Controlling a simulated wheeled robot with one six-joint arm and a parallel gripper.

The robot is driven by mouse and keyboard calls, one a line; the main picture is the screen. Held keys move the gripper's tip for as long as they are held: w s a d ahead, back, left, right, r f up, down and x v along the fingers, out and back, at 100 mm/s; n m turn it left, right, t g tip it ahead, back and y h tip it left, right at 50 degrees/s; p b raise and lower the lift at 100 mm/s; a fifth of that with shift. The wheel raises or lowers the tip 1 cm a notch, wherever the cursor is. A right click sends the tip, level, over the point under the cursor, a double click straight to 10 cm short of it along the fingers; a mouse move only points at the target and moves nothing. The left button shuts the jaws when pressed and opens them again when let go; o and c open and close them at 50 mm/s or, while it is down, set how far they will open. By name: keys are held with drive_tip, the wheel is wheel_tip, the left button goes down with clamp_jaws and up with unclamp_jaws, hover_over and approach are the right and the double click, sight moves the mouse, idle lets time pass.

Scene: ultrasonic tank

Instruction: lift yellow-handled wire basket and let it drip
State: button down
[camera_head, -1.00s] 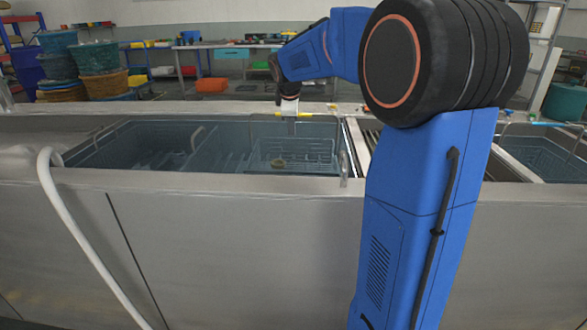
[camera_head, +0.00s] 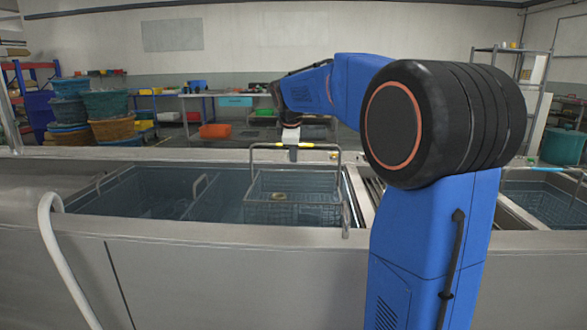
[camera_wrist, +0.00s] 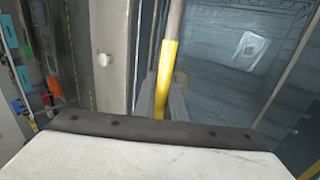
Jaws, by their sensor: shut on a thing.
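The wire basket (camera_head: 262,212) hangs over the right part of the long tank in the head view. Its tall handle frame stands up, with a yellow grip (camera_head: 318,147) across the top. A small tan item lies in the basket. My gripper (camera_head: 293,153) is shut on the yellow handle near the middle of the bar. In the wrist view the yellow handle (camera_wrist: 168,65) passes between my two fingers (camera_wrist: 161,98). The basket's lower part is within the tank opening; whether its bottom is clear of the liquid I cannot tell.
The tank's steel front rim (camera_head: 200,232) runs close in front of the basket. Another handled basket (camera_head: 140,190) is in the tank's left part. A further tank with a basket (camera_head: 555,208) is at right.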

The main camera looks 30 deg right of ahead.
wheel_tip(320, 180, up, 16)
drive_tip(key=shift+f, duration=0.15)
idle(0.7)
idle(5.9)
